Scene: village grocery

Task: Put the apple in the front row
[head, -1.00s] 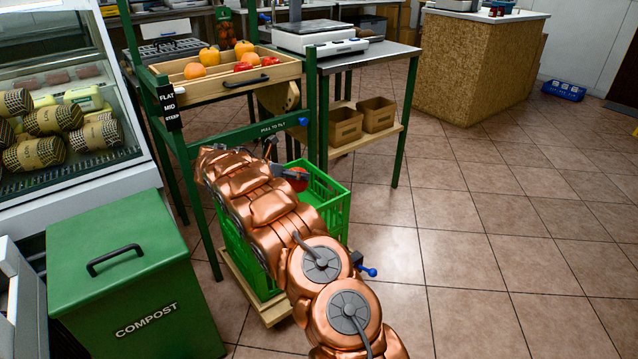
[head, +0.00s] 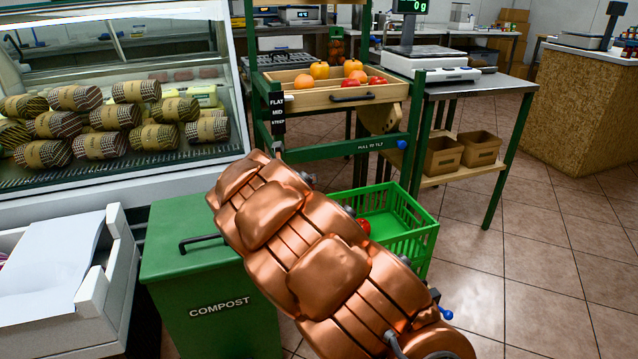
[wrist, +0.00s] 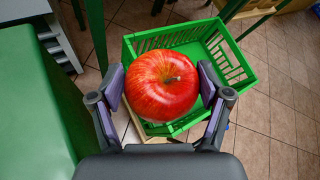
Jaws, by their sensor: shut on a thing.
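My gripper (wrist: 162,88) is shut on a red apple (wrist: 165,85), with one finger on each side. In the head view my arm hides most of the gripper, and only a bit of the apple (head: 363,227) shows beside it, in front of the green crate. In the wrist view the apple is in front of the green crate (wrist: 243,62). A wooden tray (head: 310,103) with a dark handle sits on a green stand. It holds several orange and yellow fruits (head: 303,82) and red fruit (head: 377,80) at the right.
A green compost bin (head: 215,262) stands left of the crate. A glass display case (head: 110,100) is on the left, beside the stand. A steel table (head: 475,84) with a scale (head: 432,62) stands right of the tray. Floor (head: 530,260) on the right is clear.

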